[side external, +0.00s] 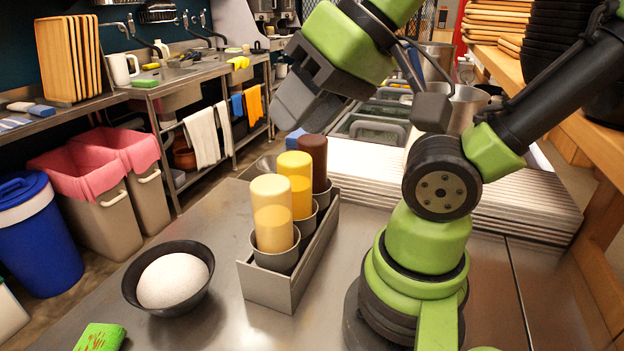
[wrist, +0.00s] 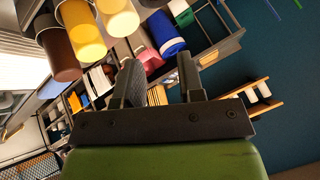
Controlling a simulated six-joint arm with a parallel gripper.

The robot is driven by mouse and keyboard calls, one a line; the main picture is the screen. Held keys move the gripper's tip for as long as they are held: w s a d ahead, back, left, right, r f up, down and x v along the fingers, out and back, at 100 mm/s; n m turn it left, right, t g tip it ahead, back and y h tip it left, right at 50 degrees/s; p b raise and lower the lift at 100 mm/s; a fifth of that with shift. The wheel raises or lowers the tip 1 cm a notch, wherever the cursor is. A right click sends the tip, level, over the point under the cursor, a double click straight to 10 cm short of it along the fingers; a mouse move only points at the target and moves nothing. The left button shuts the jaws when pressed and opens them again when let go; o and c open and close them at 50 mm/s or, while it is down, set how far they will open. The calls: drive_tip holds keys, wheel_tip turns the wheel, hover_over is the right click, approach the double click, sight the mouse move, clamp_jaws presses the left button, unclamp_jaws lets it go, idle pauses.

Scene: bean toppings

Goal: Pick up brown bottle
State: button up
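The brown bottle (side external: 314,158) stands upright in the far cup of a metal rack (side external: 283,284) in the side view. A yellow bottle (side external: 297,183) and a pale yellow bottle (side external: 271,214) stand in the nearer cups. My gripper (side external: 290,112) is above and a little left of the brown bottle, apart from it. In the wrist view my gripper (wrist: 157,65) has its two fingers spread with no object held. There the brown bottle (wrist: 57,50) is at the upper left, outside the fingers. The rack hides its lower part in the side view.
A black bowl (side external: 201,293) of white rice is left of the rack, with a green sponge-like item (side external: 100,338) in front. Metal pans (side external: 375,128) and a white ridged surface (side external: 520,200) lie behind and right. Open air surrounds the bottle tops.

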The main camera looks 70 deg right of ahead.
drive_tip(key=o, duration=0.7)
drive_tip(key=w+d+g, duration=0.1)
drive_tip(key=d, duration=0.3)
drive_tip(key=w+d+f+n+g+h, duration=0.1)
drive_tip(key=w+d, duration=0.1)
drive_tip(key=d, duration=0.2)
drive_tip(key=w+d+f+n+g+h, duration=0.1)
drive_tip(key=w+d, duration=0.1)
drive_tip(key=d, duration=0.2)
drive_tip(key=shift+d+f, duration=0.2)
drive_tip(key=shift+d, duration=0.2)
drive_tip(key=n+g, duration=0.1)
drive_tip(key=n, duration=0.1)
approach(312, 150)
drive_tip(key=shift+w+d+f, duration=0.25)
drive_tip(key=shift+d+f, duration=0.1)
drive_tip(key=shift+d, duration=0.15)
drive_tip(key=shift+w+d+f, duration=0.3)
drive_tip(key=shift+d, duration=0.2)
drive_tip(key=x, duration=0.4)
drive_tip(key=shift+s+d+f, duration=0.1)
drive_tip(key=shift+s+d, duration=0.05)
drive_tip(key=shift+d, duration=0.1)
drive_tip(key=shift+x, duration=3)
